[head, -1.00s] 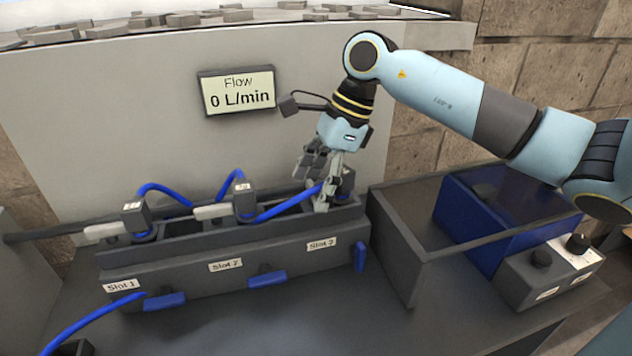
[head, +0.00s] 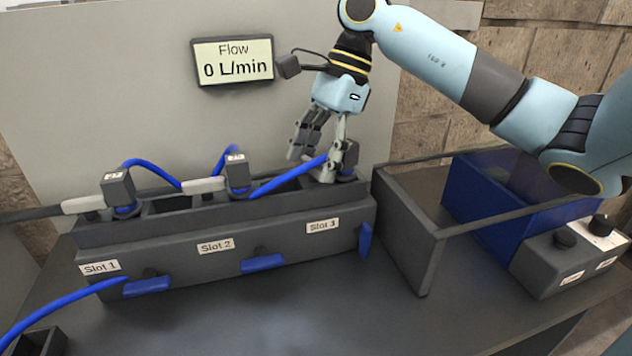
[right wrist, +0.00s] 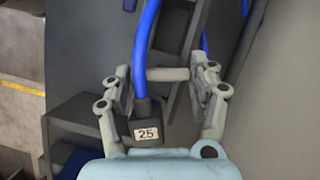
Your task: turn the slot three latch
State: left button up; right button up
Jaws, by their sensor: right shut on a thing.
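The slot three latch (head: 366,240) is a blue handle at the right end of the dark rack's front, standing upright. The slot one latch (head: 147,286) and slot two latch (head: 262,263) are blue and lie level. My right gripper (head: 322,172) is above slot three, behind and above its latch and apart from it. In the right wrist view its fingers are shut on a light grey handle (right wrist: 168,74) beside a dark block labelled 25 (right wrist: 147,112). The fingers partly hide that block in the head view. My left gripper is not in view.
The dark rack (head: 170,262) has labelled slots and blue hoses. A flow display (head: 233,62) reads 0 L/min. An open dark bin (head: 405,245) stands right of the rack, near a blue box (head: 478,205) and a knob box (head: 560,262). The counter in front is mostly clear.

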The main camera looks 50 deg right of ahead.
jog(key=shift+w+f+n+g+b, duration=0.1)
jog(key=shift+f+n+g+b, duration=0.25)
jog(key=shift+n+b, duration=0.6)
jog(key=shift+r+b, duration=0.2)
jog(key=shift+b, duration=0.2)
jog(key=shift+r+n+p, duration=0.2)
jog(key=shift+n+p, duration=0.1)
jog(key=shift+n, duration=0.05)
jog(key=shift+r+n+g+p, duration=0.2)
jog(key=shift+n+g+p, duration=0.25)
jog(key=shift+p, duration=0.45)
pick_arm(q)
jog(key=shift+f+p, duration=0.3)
jog(key=shift+p, duration=0.3)
pick_arm(e)
jog(key=shift+f+n, duration=0.2)
jog(key=shift+n, duration=0.15)
jog(key=o, duration=1.2)
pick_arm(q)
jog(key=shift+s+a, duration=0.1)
